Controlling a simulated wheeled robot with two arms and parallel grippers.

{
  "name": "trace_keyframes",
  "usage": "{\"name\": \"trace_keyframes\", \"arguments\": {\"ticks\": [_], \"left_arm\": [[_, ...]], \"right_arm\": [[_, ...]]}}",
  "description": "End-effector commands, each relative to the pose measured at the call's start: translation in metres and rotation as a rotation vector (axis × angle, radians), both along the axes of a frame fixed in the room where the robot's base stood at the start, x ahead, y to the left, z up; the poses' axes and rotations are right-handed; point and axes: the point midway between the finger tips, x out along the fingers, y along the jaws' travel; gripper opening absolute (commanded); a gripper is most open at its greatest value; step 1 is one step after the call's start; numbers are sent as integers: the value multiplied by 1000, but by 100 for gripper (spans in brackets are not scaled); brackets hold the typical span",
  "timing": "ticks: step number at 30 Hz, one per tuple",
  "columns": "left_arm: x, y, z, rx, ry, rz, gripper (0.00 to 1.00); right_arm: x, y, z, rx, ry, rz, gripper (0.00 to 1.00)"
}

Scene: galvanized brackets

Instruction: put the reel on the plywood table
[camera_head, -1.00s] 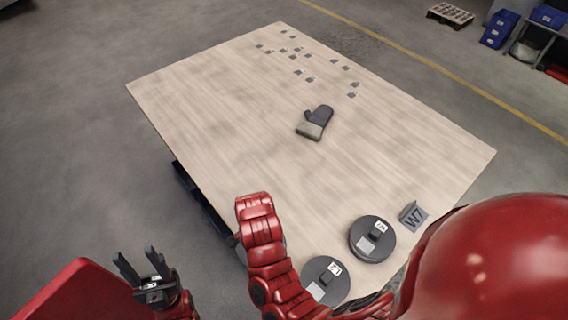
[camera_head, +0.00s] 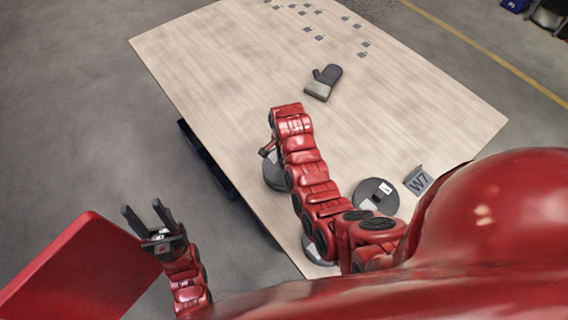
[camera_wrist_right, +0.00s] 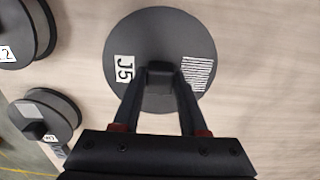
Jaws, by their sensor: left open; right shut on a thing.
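The reel my right gripper holds is a dark grey disc labelled J5 (camera_wrist_right: 150,32). In the head view this reel (camera_head: 272,176) shows partly from behind my right arm, over the table near its left edge. I cannot tell whether the reel touches the tabletop. The plywood table (camera_head: 215,70) is pale and large. My left gripper (camera_head: 148,216) is open and empty, off the table at lower left.
Another reel (camera_head: 376,186) lies by a grey W7 sign (camera_head: 418,181). A further reel (camera_head: 316,252) is mostly hidden under my right arm. A grey oven mitt (camera_head: 323,82) lies mid-table. Several small brackets (camera_head: 307,29) are at the far end. The table's left middle is clear.

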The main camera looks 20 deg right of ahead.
Motion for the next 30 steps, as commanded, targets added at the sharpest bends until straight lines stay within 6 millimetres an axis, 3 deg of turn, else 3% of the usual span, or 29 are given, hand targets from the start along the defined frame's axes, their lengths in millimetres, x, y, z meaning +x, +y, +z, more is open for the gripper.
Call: {"name": "trace_keyframes", "arguments": {"ticks": [9, 23, 24, 28, 30], "left_arm": [[0, 0, 23, 0, 0, 0, 50], [0, 0, 18, 0, 0, 0, 50], [0, 0, 19, 0, 0, 0, 50], [0, 0, 19, 0, -1, 0, 50], [0, 0, 19, 0, 0, 0, 50]], "right_arm": [[0, 0, -26, -1, 4, 1, 0], [0, 1, -37, -1, -1, 0, 0], [0, 1, -36, 0, 0, 0, 47], [0, 1, -35, 0, 0, 0, 71], [0, 1, -35, 0, 1, 0, 72]]}}
